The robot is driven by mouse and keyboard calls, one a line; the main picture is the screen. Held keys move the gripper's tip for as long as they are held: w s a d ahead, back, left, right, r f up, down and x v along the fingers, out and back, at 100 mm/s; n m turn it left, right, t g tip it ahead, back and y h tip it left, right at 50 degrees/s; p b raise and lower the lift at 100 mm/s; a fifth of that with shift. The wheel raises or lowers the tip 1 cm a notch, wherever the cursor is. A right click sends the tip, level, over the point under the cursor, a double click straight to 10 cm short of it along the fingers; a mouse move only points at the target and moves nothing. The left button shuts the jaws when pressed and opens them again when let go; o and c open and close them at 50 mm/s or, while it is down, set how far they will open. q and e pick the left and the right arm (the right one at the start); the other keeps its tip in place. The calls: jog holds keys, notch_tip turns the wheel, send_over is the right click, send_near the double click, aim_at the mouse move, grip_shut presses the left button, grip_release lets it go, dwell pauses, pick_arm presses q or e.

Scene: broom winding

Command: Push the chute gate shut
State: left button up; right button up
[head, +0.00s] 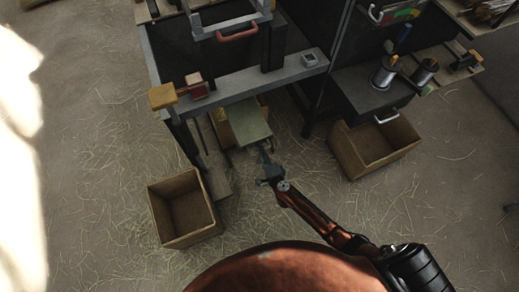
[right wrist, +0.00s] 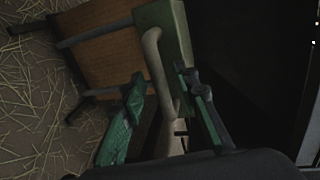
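The chute gate looks like a grey-green flat panel (head: 248,122) under the front of the workbench, sticking out towards me. In the right wrist view a green plate (right wrist: 168,28) carries a pale curved bar handle (right wrist: 157,75). My right gripper (head: 265,156) is low at the panel's near edge. In the right wrist view its two green fingers (right wrist: 166,98) stand apart, with the pale bar between them. I cannot tell whether they touch it. The fingers' bases are partly hidden by the dark gripper body. My left gripper is not in view.
An open cardboard box (head: 184,208) stands on the floor at left, another (head: 373,144) at right. The workbench (head: 240,84) overhangs the panel, with a dark leg on the left. A brown board (right wrist: 105,50) lies beside the green plate. Straw covers the open floor.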

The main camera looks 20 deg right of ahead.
jog(key=shift+w, duration=0.15)
jog(key=shift+c, duration=0.7)
grip_shut()
